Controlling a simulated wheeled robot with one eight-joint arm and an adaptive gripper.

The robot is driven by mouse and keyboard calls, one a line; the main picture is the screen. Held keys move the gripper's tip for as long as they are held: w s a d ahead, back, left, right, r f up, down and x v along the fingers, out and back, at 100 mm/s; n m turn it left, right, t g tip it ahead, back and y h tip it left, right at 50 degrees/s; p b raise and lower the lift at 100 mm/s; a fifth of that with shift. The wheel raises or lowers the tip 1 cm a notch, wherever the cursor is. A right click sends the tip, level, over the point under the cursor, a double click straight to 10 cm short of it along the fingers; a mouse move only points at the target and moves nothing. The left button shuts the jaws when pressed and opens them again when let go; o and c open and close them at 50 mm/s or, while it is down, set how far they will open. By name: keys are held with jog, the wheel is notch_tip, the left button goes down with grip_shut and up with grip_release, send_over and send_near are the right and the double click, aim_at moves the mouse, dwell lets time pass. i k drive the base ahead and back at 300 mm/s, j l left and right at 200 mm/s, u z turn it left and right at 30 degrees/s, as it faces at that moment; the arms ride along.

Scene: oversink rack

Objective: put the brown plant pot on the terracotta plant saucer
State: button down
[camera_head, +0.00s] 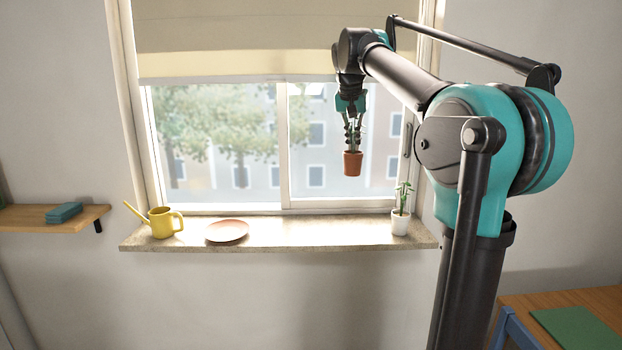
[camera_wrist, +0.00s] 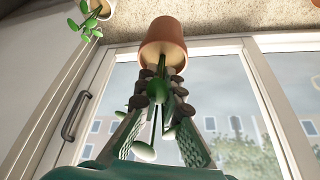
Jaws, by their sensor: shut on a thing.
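The brown plant pot (camera_head: 352,164) hangs upright in the air in front of the window, with a green plant in it. It also shows in the wrist view (camera_wrist: 163,43). My gripper (camera_head: 352,138) is shut on it from above, at the plant and the top of the pot; the exact contact is hard to see. The fingers show on both sides of the stem in the wrist view (camera_wrist: 160,88). The terracotta plant saucer (camera_head: 227,231) lies flat and empty on the windowsill, below and to the left of the pot.
A yellow watering can (camera_head: 163,222) stands left of the saucer on the windowsill (camera_head: 310,232). A white pot with a plant (camera_head: 400,221) stands at the sill's right end. The sill between saucer and white pot is clear. A window handle (camera_head: 408,140) is right of the held pot.

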aim_at(227, 232)
jog(key=j, duration=1.95)
